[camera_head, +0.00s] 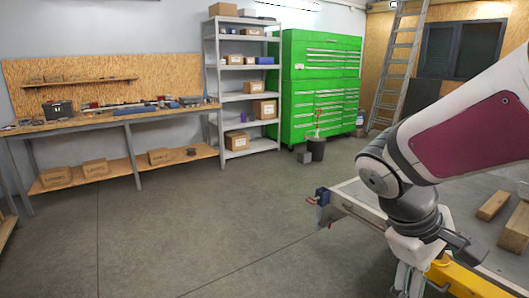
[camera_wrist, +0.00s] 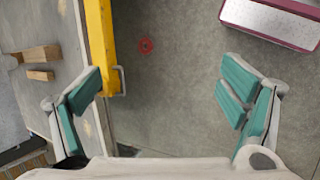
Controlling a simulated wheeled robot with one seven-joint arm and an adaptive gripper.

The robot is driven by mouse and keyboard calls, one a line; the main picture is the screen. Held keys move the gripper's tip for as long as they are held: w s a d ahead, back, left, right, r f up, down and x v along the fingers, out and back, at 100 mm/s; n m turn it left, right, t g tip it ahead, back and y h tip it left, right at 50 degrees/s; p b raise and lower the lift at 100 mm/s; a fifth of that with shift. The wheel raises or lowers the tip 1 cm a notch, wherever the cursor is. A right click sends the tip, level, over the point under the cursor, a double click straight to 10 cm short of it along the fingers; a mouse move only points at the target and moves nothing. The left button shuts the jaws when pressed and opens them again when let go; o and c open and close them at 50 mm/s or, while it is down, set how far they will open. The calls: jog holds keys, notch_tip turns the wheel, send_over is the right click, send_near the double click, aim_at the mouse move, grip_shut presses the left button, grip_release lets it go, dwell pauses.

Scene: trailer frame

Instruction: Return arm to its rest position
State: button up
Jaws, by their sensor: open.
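My arm reaches in from the right edge of the head view, over the trailer frame (camera_head: 362,212). My gripper shows in the wrist view (camera_wrist: 160,90) with its two teal-padded fingers wide apart. Nothing is between the fingers; grey floor shows beneath. The left finger overlaps the trailer frame's edge, close to a yellow beam (camera_wrist: 102,40). The yellow beam also shows in the head view (camera_head: 466,282), low beside my wrist. My fingertips are hard to make out in the head view.
Wood blocks lie on the trailer frame (camera_head: 492,206). A red ring mark (camera_wrist: 146,46) is on the floor. A workbench (camera_head: 110,119), grey shelf (camera_head: 245,97), green cabinet (camera_head: 318,75) and ladder (camera_head: 400,65) stand along the walls. The floor left of the frame is clear.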

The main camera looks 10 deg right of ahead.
jog(key=s+a+r+m+t+y+p, duration=0.1)
jog(key=s+a+r+t+y, duration=0.1)
jog(key=a, duration=0.5)
jog(key=s+a+r+m+t+y+p, duration=0.1)
jog(key=s+a+r+t+y, duration=0.2)
jog(key=a, duration=0.4)
jog(key=shift+a+r+m+y, duration=0.3)
jog(key=shift+r+m+y, duration=0.1)
jog(key=shift+r+y, duration=0.15)
